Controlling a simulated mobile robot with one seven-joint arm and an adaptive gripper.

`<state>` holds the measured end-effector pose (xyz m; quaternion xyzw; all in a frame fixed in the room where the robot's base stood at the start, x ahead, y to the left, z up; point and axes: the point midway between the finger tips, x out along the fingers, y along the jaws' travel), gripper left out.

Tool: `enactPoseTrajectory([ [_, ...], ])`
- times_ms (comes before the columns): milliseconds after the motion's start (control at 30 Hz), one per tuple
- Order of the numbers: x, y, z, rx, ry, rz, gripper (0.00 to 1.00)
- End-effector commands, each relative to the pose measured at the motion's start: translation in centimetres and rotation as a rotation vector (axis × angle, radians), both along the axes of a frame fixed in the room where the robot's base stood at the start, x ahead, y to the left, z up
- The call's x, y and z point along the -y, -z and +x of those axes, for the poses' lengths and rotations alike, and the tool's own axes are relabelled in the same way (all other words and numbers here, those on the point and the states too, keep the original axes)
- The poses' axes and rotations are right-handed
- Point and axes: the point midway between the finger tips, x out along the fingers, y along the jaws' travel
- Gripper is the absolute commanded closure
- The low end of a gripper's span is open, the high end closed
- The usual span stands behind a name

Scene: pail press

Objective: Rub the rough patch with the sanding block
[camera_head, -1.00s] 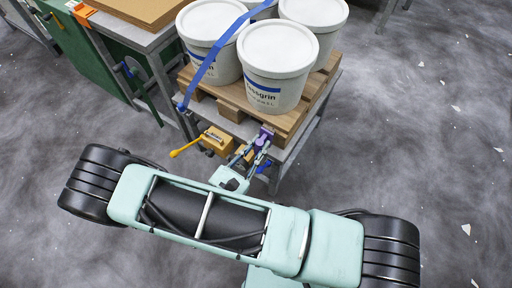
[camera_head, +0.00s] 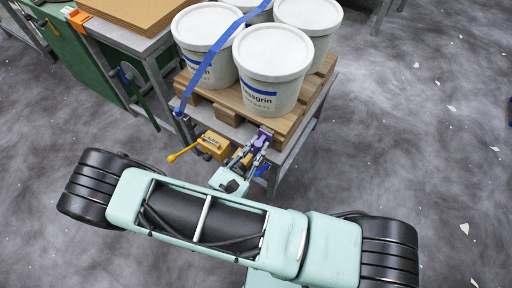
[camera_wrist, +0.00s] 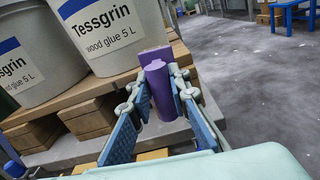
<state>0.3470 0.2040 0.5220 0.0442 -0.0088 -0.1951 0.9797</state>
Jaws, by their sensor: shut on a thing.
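My gripper (camera_head: 254,147) is shut on the purple sanding block (camera_head: 265,136). In the wrist view the block (camera_wrist: 161,92) stands upright between the two blue-padded fingers (camera_wrist: 163,108). The block is at the near right corner of the wooden pallet (camera_head: 228,112), close against its edge; I cannot tell for sure whether it touches. A greyish-mauve area (camera_wrist: 154,54) shows just behind the top of the block in the wrist view. It may be the rough patch, but the block covers much of it.
Several white glue pails (camera_head: 273,75) stand on the pallet, with a blue strap (camera_head: 212,52) across them. A grey metal stand (camera_head: 305,135) carries the pallet. A yellow-handled device (camera_head: 213,145) sits low at its front. Open floor (camera_head: 420,130) lies to the right.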

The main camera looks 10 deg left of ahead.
Motion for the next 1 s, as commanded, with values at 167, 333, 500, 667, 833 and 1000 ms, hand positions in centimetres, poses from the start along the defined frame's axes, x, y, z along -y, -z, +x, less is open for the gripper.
enactPoseTrajectory([
  [167,0.2,0.0,0.3,0.0,0.0,0.0,1.0],
  [333,0.3,0.0,0.7,0.0,-0.001,-0.001,1.0],
  [500,0.4,0.0,1.0,0.0,-0.001,-0.001,1.0],
  [667,0.0,0.1,1.1,0.0,-0.001,0.001,1.0],
  [833,-1.4,0.1,1.6,0.002,0.0,0.001,1.0],
  [1000,-2.7,0.1,2.1,0.001,0.0,0.003,1.0],
])
